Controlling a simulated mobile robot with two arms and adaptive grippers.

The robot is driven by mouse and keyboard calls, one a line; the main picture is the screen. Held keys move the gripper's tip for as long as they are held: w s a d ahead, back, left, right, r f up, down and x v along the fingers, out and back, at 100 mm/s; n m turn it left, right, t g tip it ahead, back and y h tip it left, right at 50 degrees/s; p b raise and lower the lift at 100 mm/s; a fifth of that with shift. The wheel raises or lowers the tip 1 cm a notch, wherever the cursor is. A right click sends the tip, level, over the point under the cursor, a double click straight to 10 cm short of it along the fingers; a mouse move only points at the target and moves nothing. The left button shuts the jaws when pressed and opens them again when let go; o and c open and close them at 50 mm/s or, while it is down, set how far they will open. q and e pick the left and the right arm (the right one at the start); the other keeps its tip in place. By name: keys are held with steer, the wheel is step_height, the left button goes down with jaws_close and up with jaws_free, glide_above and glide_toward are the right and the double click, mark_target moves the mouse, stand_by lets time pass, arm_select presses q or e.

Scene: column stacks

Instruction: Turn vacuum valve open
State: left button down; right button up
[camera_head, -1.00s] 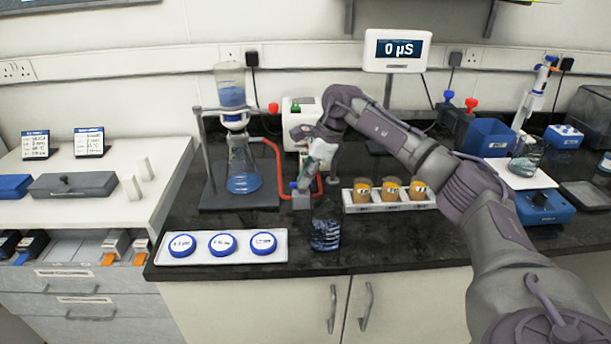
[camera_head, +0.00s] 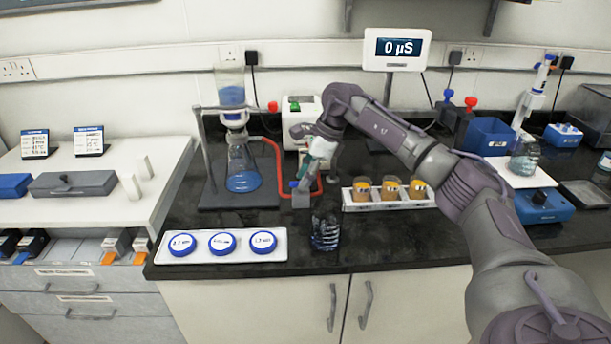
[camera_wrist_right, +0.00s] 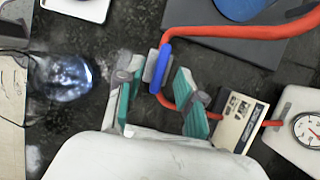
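The vacuum valve is a small grey block (camera_head: 301,200) in the red tubing on the counter, in front of the pump. In the right wrist view its blue handle (camera_wrist_right: 160,68) runs roughly in line with the tube ends. My right gripper (camera_head: 304,184) points down at the valve in the head view. In the right wrist view the right gripper (camera_wrist_right: 158,92) has its two teal-padded fingers apart, one on each side of the handle, with visible gaps. Whether a finger touches the handle cannot be told. My left gripper is in neither view.
Red tubing (camera_head: 280,165) links a filter flask (camera_head: 243,172) and a white pump (camera_head: 301,105). A clear bottle (camera_head: 326,230) stands close in front of the valve. A rack of amber cups (camera_head: 390,204) is right; a tray of blue-lidded dishes (camera_head: 272,256) is front left.

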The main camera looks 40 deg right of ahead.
steer(key=v, duration=1.2)
